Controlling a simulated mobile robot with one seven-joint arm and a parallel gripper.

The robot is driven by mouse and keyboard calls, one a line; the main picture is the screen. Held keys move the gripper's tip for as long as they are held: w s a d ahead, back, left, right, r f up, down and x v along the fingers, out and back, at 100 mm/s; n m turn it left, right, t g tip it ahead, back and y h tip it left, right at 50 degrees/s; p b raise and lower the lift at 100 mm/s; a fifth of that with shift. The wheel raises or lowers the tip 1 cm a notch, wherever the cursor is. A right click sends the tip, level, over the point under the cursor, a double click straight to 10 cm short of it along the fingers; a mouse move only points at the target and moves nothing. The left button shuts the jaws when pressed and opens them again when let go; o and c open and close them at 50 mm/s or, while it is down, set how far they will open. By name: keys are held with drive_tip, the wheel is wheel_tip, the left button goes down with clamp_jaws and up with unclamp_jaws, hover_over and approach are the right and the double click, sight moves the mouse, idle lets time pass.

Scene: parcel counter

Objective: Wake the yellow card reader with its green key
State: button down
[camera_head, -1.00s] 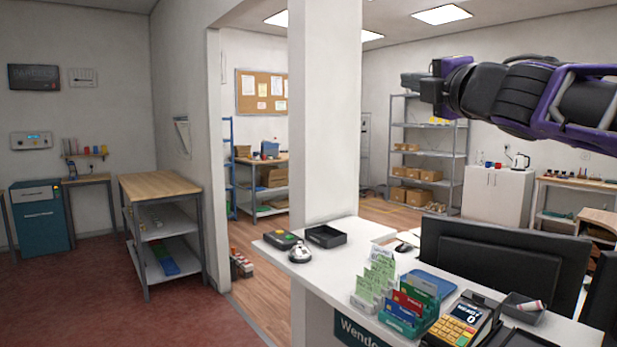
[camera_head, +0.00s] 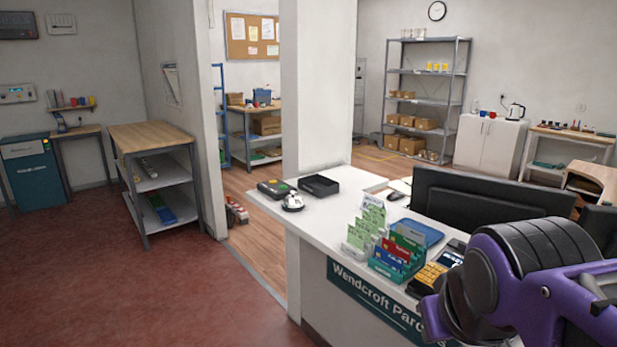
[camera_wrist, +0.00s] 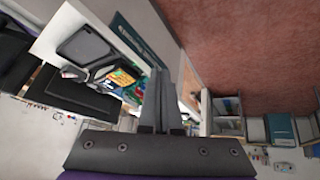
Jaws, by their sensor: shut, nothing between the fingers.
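The yellow card reader (camera_head: 430,277) stands on the white counter, right of the card rack, partly covered by my purple arm in the head view. In the wrist view the reader (camera_wrist: 122,77) shows as a small yellow keypad left of my fingers. Its green key is too small to make out surely. My gripper (camera_wrist: 160,75) is shut and empty, its fingers pointing past the counter's edge and apart from the reader. In the head view the fingers do not show; only the arm is seen at lower right.
A card rack (camera_head: 395,257) and leaflet holder (camera_head: 366,228) stand beside the reader. A black monitor (camera_head: 480,200) stands behind. A bell (camera_head: 293,202), a dark device (camera_head: 273,188) and a black tray (camera_head: 319,185) sit at the counter's far end. The red floor (camera_head: 190,290) in front is clear.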

drive_tip(key=s, duration=0.1)
drive_tip(key=a, duration=0.1)
drive_tip(key=s+a+g+y, duration=0.1)
drive_tip(key=shift+s+a+f+m, duration=0.15)
drive_tip(key=shift+s+f+m, duration=0.1)
drive_tip(key=shift+s+m, duration=0.1)
idle(0.5)
